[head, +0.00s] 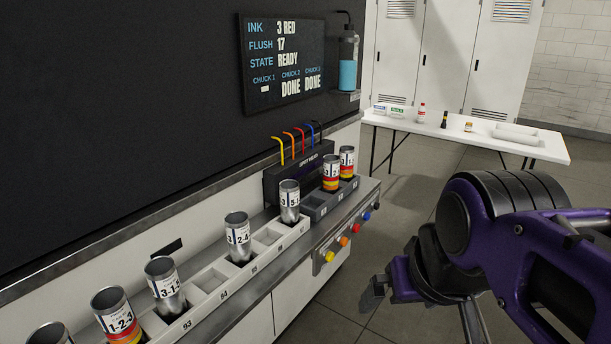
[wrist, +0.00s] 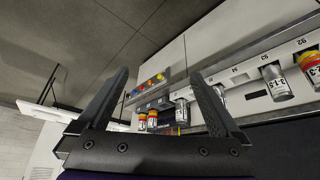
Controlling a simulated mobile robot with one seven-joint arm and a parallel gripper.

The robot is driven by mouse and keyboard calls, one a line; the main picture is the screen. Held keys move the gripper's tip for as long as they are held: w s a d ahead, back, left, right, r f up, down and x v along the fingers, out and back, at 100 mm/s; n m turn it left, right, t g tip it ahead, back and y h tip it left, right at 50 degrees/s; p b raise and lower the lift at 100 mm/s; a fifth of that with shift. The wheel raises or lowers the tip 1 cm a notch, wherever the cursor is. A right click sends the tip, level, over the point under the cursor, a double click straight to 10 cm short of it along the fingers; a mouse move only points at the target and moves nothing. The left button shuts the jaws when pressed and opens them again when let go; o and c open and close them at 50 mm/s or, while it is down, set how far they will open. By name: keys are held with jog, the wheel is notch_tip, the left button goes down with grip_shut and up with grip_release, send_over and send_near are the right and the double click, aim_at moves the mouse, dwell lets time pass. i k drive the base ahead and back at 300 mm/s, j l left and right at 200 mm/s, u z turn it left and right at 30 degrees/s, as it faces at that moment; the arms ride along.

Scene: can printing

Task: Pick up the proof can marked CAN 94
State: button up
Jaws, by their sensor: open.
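Several metal cans with white number labels stand in a pale rack; no label reads clearly as CAN 94. The rack place marked 94 (head: 209,280) looks empty. Two cans with red and yellow bands, a nearer one (head: 331,174) and a farther one (head: 347,162), stand in the dark chuck block. My gripper (head: 422,306) is open and empty, right of the bench; the wrist view shows its spread fingers (wrist: 159,75) with cans beyond.
A wall display (head: 286,60) reads ink 3 red, flush 17, state ready, with done under chucks 2 and 3. Coloured knobs (head: 343,241) line the bench front. Coloured tubes (head: 299,133) rise above the print head. A white table (head: 470,133) stands behind. The floor between is clear.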

aim_at(331, 162)
jog(key=i+l+u, duration=0.1)
jog(key=u, duration=0.25)
jog(key=i+u, duration=0.1)
jog(key=u, duration=0.25)
jog(key=l+u, duration=0.2)
jog(key=u, duration=0.15)
jog(key=i+l+u, duration=0.2)
jog(key=l, duration=0.2)
jog(key=l+u, duration=0.25)
jog(key=i+l+u, duration=0.1)
jog(key=l, duration=0.5)
jog(key=i+l, duration=0.15)
jog(key=l, duration=0.45)
jog(key=i+l+u, duration=0.15)
jog(key=l, duration=0.45)
jog(key=k, duration=0.05)
